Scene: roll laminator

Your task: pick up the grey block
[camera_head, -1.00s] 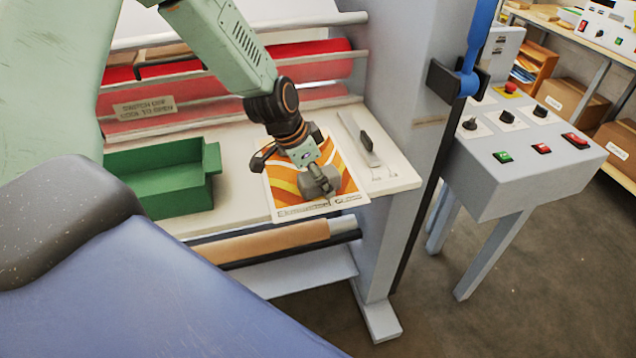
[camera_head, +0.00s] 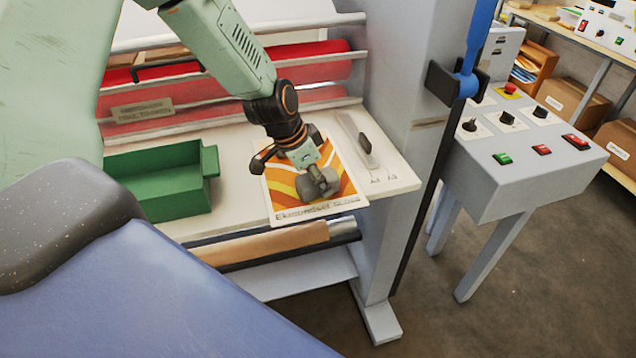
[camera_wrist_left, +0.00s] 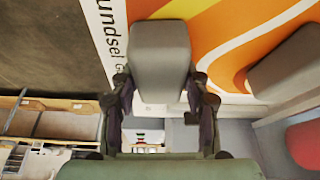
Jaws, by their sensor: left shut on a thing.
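The grey block (camera_wrist_left: 160,55) fills the space between the two dark fingers of my left gripper (camera_wrist_left: 160,105) in the left wrist view. The fingers are shut on its sides. In the head view, the left gripper (camera_head: 318,182) and block are over an orange, yellow and white printed sheet (camera_head: 285,212) near the front of the machine's table. The fingers partly hide the block there. I cannot tell whether the block touches the sheet. My right gripper is not in view.
A green tray (camera_head: 165,208) stands left of the sheet. A dark-handled tool (camera_head: 366,144) lies to its right. Red rollers (camera_head: 300,68) are behind, and a grey control console (camera_head: 520,175) stands right. Another grey piece (camera_wrist_left: 288,68) shows in the wrist view.

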